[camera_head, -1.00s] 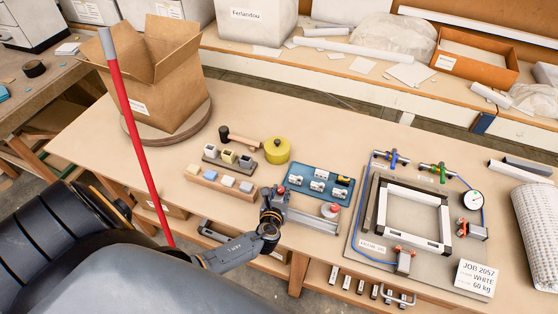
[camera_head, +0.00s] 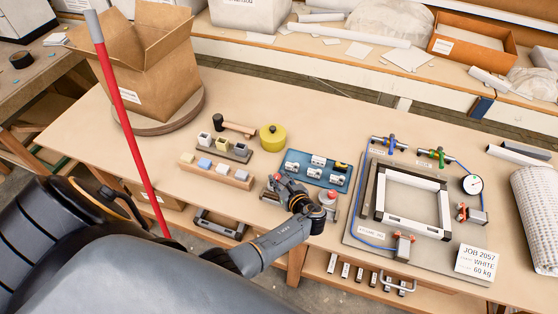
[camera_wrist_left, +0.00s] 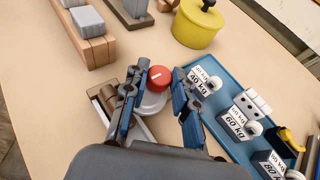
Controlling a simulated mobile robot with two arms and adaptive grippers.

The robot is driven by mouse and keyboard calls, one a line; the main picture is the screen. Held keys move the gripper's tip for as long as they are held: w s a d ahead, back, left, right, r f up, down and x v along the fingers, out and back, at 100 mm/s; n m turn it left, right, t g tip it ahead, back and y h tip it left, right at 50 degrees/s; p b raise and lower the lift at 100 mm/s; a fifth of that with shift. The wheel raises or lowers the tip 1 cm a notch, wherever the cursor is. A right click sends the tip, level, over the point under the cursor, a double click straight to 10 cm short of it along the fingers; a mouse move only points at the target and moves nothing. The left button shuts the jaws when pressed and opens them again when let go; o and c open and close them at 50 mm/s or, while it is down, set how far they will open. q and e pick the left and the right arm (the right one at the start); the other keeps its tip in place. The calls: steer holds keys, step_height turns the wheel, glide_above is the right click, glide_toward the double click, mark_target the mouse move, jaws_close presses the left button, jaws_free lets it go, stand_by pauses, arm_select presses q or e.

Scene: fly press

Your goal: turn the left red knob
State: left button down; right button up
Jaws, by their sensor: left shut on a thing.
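The left red knob (camera_wrist_left: 160,77) has a white line on its top and sits on a light grey mount. In the left wrist view the fingers of my left gripper (camera_wrist_left: 157,84) stand on either side of it, shut on it. In the head view my left gripper (camera_head: 277,183) reaches in from the right end of its wrist and hides most of this knob. The right red knob (camera_head: 330,196) is at the other end of the same low metal fixture, just right of my wrist. My right gripper is not in view.
A blue tray (camera_head: 340,182) with labelled weights lies close behind the gripper. A wooden block row (camera_head: 240,182) and a yellow pot (camera_head: 272,137) are to the left and back. A frame jig with gauge (camera_head: 472,184) stands right. A red pole (camera_head: 125,115) rises at left.

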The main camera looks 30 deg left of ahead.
arm_select(q)
steer(key=shift+r, duration=0.1)
stand_by(0.3)
steer(key=c, duration=1.1)
jaws_free()
steer(key=shift+a, duration=0.1)
steer(key=shift+o, duration=0.2)
steer(key=v, duration=1.2)
steer(key=shift+w, duration=0.1)
